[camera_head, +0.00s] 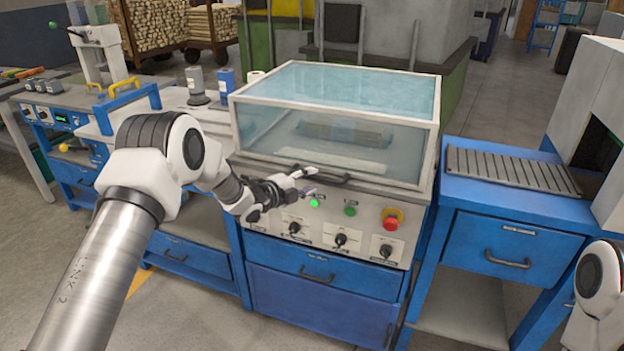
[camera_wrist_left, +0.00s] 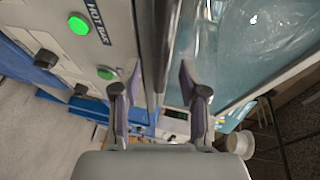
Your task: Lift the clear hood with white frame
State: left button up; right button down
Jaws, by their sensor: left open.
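The clear hood with white frame (camera_head: 340,115) is down on the machine's top, and a block shows through its front pane. A dark bar handle (camera_head: 335,179) runs along its lower front edge. My left gripper (camera_head: 307,181) is open at the left end of this handle. In the left wrist view the handle (camera_wrist_left: 157,40) passes between the two spread fingers (camera_wrist_left: 157,95) of my left gripper, and I cannot tell whether either finger touches it. The clear pane (camera_wrist_left: 250,50) is to the right. My right gripper is out of view.
Below the handle, the control panel has green buttons (camera_head: 350,211), a red emergency knob (camera_head: 392,219) and several black knobs. A blue bench with a ridged plate (camera_head: 510,170) stands to the right. Bottles (camera_head: 197,86) stand on the left bench.

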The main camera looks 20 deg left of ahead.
pick_arm(q)
jog(key=shift+w+d+f, duration=0.15)
jog(key=shift+w+d, duration=0.05)
jog(key=shift+w, duration=0.45)
jog(key=shift+w+d, duration=0.2)
jog(key=shift+w, duration=0.05)
jog(key=shift+d, duration=0.3)
jog(key=shift+a, duration=0.1)
grip_shut()
